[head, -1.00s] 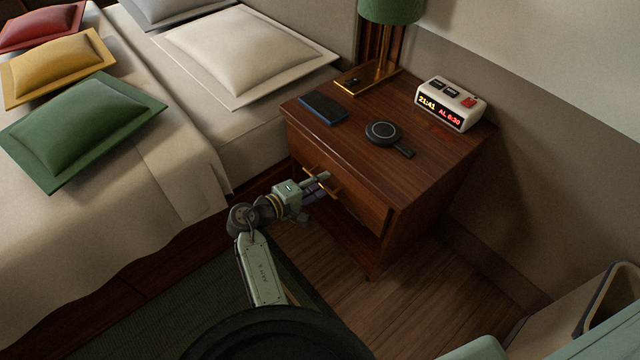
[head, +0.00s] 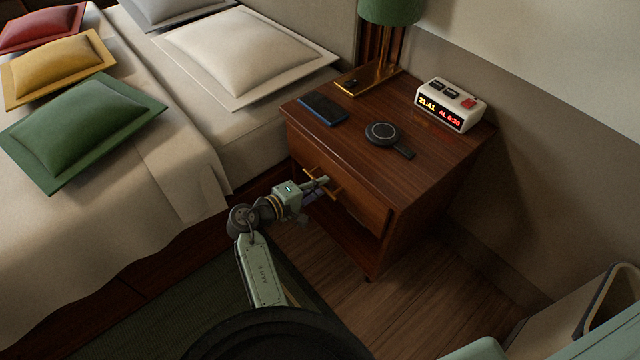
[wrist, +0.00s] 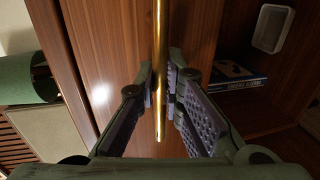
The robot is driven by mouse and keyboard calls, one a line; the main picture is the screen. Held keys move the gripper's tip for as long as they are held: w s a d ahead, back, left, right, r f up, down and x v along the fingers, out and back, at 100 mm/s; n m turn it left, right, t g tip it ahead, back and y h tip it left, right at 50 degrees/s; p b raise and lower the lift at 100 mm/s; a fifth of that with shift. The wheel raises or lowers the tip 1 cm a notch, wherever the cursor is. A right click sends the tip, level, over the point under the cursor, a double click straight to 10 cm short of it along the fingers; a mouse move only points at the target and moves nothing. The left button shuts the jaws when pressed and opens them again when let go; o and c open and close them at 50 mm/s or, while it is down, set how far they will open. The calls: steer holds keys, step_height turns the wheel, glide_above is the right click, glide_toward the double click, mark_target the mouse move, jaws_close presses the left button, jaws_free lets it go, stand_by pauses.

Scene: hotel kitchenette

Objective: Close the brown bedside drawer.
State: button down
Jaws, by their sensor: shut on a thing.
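The brown bedside drawer (head: 362,205) is in the front of the wooden nightstand, in the middle of the head view. Its front stands at or slightly proud of the cabinet; the exact gap is hard to tell. A brass bar handle (head: 336,193) crosses the drawer front. My gripper (head: 323,182) reaches it from the left and is shut on the handle. In the wrist view the handle (wrist: 161,40) runs upright between the two ridged finger pads of my gripper (wrist: 163,90), with the wooden drawer front (wrist: 100,50) behind it.
On the nightstand top (head: 420,180) are a blue phone-like slab (head: 323,108), a round black charger (head: 384,132), an alarm clock (head: 450,105) and a green lamp (head: 390,10). The bed (head: 190,150) stands left. A book (wrist: 235,75) lies on the open shelf below.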

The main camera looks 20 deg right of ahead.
steer(key=shift+w+d+r, duration=0.1)
steer(key=shift+w+d, duration=0.1)
steer(key=shift+d, duration=0.3)
steer(key=shift+w+d, duration=0.2)
steer(key=shift+d, duration=0.3)
steer(key=c, duration=1.7)
jaws_free()
steer(key=shift+d, duration=0.1)
steer(key=v, duration=1.2)
